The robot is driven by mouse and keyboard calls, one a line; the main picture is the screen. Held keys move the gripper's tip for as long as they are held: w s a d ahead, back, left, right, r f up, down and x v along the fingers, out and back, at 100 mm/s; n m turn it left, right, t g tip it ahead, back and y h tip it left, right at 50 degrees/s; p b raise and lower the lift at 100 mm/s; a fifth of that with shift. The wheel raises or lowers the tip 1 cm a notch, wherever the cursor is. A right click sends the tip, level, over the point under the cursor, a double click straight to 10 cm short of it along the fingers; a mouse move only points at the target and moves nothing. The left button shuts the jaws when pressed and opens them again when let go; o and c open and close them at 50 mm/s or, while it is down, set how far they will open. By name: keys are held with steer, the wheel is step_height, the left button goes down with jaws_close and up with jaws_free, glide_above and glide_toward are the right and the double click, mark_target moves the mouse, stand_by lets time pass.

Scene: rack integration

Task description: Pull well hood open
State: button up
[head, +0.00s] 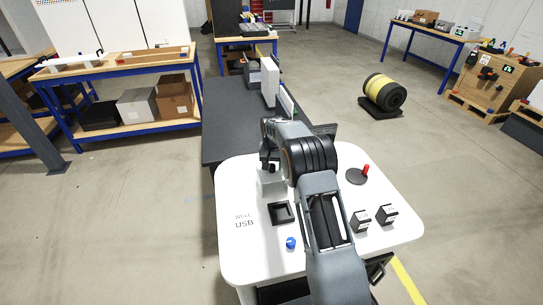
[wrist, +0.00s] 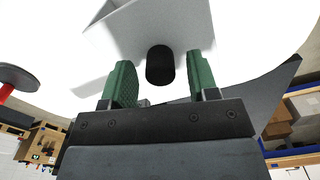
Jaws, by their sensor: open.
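The well hood is a small pale box (head: 270,184) on the white tabletop, left of my arm in the head view. In the wrist view its pale face (wrist: 145,22) fills the upper middle. A short black cylindrical knob (wrist: 160,68) stands out from it. My gripper (wrist: 160,60) is open, with its green ribbed fingers on either side of the knob. A gap shows between the knob and each finger. In the head view my gripper (head: 268,164) is at the hood's top edge, its fingers mostly hidden.
The white tabletop (head: 235,255) also holds a black square frame (head: 283,212), a blue knob (head: 291,243), a red-handled joystick (head: 364,172) and two dark cubes (head: 361,221). "WELL" and "USB" labels are left of the frame. A dark grey bench (head: 230,120) lies behind.

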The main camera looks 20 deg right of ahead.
step_height(320, 180, up, 13)
steer(key=b, duration=0.1)
stand_by(0.3)
steer(key=s+f+n, duration=0.1)
steer(key=s+f, duration=0.3)
steer(key=s+a+r+n+t, duration=0.1)
steer(key=s+r+t, duration=0.1)
steer(key=s, duration=1.2)
steer(key=s+a+r+n+t, duration=0.1)
steer(key=s+r, duration=0.4)
steer(key=s, duration=1)
steer(key=shift+s+a+t, duration=0.2)
steer(key=shift+a+t, duration=0.25)
steer(key=shift+t, duration=0.25)
stand_by(0.4)
